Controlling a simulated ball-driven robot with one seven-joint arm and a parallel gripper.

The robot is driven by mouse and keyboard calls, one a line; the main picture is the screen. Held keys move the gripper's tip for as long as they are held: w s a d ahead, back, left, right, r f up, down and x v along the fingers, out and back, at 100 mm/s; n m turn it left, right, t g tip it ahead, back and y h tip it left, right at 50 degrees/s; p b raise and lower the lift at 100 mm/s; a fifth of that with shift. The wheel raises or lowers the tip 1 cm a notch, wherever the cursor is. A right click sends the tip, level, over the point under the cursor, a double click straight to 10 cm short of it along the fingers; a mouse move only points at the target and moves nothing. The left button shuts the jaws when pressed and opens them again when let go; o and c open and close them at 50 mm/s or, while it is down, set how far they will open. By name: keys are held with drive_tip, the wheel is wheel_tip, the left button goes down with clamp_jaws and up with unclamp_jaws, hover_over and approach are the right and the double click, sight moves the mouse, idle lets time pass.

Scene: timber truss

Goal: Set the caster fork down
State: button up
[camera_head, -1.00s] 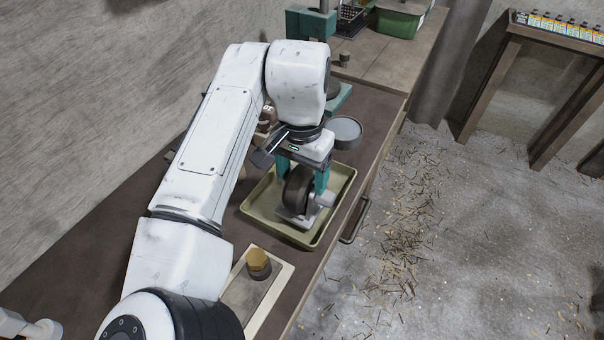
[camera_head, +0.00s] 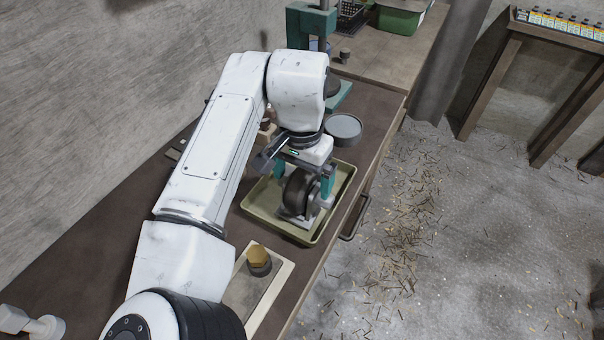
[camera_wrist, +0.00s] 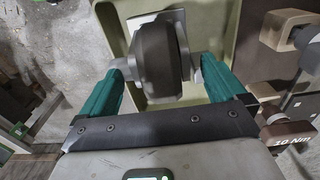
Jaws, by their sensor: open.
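The caster fork (camera_head: 314,207) is grey metal and holds a dark wheel (camera_head: 297,193). It sits inside the olive-green tray (camera_head: 260,216) on the bench. My gripper (camera_head: 303,180) is above it, pointing down, with one teal finger on each side of the caster. In the wrist view, my gripper (camera_wrist: 168,66) has its fingers spread apart, with the wheel (camera_wrist: 158,55) between them and the grey fork (camera_wrist: 182,38) beside it. The far side of the fork is hidden by the wheel.
A round grey dish (camera_head: 343,129) stands just behind the tray. A plate with a brass hex piece (camera_head: 258,256) lies in front of it. A teal press (camera_head: 311,22) stands farther back. The bench's right edge, with a drawer handle (camera_head: 355,222), is close to the tray.

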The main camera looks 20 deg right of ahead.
wheel_tip(320, 180, up, 12)
drive_tip(key=b, duration=0.1)
idle(0.5)
drive_tip(key=shift+r, duration=0.1)
drive_tip(key=s+d+f+n+t+h, duration=0.2)
drive_tip(key=s+d+f+h, duration=0.1)
drive_tip(key=d+f, duration=0.55)
drive_tip(key=s+d+f+n+t+h, duration=0.1)
drive_tip(key=s+d+f+n+h, duration=0.15)
drive_tip(key=d+f, duration=0.65)
drive_tip(key=s+a+f+n+g+y, duration=0.1)
drive_tip(key=s+a+f+n+y, duration=0.1)
drive_tip(key=s+f, duration=0.5)
drive_tip(key=s+a+f+n+g+y, duration=0.1)
drive_tip(key=s+a+f+n+y, duration=0.2)
drive_tip(key=s+f, duration=0.5)
drive_tip(key=s+a+n, duration=0.1)
drive_tip(key=s+a, duration=0.1)
drive_tip(key=s, duration=0.5)
drive_tip(key=shift+s+a+f, duration=0.2)
drive_tip(key=shift+f, duration=0.05)
